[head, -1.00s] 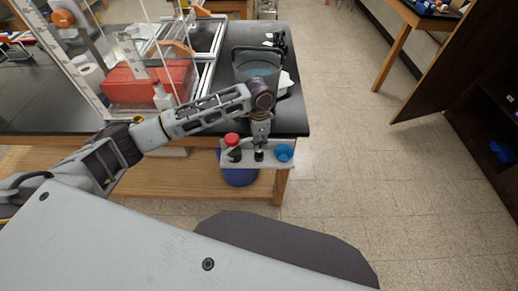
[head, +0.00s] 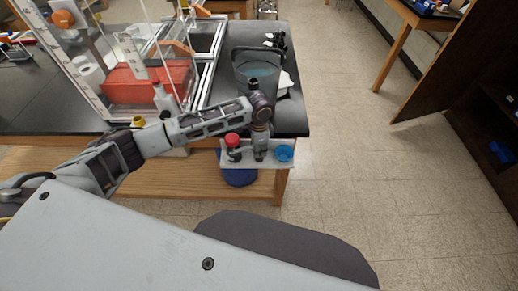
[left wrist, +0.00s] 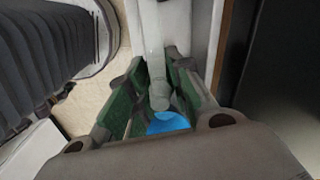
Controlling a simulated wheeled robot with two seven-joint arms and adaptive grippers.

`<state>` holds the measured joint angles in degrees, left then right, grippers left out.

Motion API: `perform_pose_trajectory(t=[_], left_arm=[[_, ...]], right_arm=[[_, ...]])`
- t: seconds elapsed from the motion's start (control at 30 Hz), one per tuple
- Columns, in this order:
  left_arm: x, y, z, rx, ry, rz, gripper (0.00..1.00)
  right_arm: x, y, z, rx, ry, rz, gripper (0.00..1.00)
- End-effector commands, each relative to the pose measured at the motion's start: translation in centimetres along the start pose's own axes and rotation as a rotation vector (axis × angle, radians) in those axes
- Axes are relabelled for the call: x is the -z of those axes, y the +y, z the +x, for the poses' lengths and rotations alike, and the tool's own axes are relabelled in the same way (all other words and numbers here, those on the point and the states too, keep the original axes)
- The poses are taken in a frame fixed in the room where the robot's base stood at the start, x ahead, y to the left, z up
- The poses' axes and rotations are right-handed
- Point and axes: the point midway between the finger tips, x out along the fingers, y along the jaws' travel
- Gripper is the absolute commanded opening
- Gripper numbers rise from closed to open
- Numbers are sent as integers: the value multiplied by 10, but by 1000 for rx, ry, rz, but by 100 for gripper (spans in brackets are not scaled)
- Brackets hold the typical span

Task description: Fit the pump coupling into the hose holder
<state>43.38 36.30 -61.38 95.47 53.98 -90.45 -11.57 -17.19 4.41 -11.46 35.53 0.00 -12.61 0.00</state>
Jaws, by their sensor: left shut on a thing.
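My left gripper (head: 261,150) points down at the white hose holder (head: 226,160), a small shelf on the front edge of the bench. In the left wrist view its green-padded fingers (left wrist: 158,96) are shut on a pale grey rounded piece, which I take to be the pump coupling (left wrist: 158,88). In the head view the gripper hides this piece. A red-capped piece (head: 232,139) stands on the holder left of the gripper, and a blue round piece (head: 284,153) is at its right end. Whether the coupling touches the holder cannot be told. My right gripper is not in view.
A grey bucket (head: 240,72) stands on the black bench top behind my left wrist. A red box (head: 130,84) is behind clear panels at the left. A blue round object (head: 238,178) is below the holder.

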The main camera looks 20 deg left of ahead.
Motion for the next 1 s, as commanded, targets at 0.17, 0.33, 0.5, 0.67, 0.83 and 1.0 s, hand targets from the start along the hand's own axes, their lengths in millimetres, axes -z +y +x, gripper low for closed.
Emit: perform_pose_trajectory(t=[0.17,0.33,0.5,0.67,0.83,1.0], left_arm=[[0,0,1,-1,0,0,0],[0,0,2,-1,0,0,30],[0,0,2,0,0,0,30],[0,0,2,0,0,0,30],[0,0,-5,1,1,0,30],[1,0,-21,0,2,1,30]], right_arm=[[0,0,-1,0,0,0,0],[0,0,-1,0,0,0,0],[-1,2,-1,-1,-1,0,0],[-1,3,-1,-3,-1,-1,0],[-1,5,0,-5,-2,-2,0],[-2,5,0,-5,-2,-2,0]])
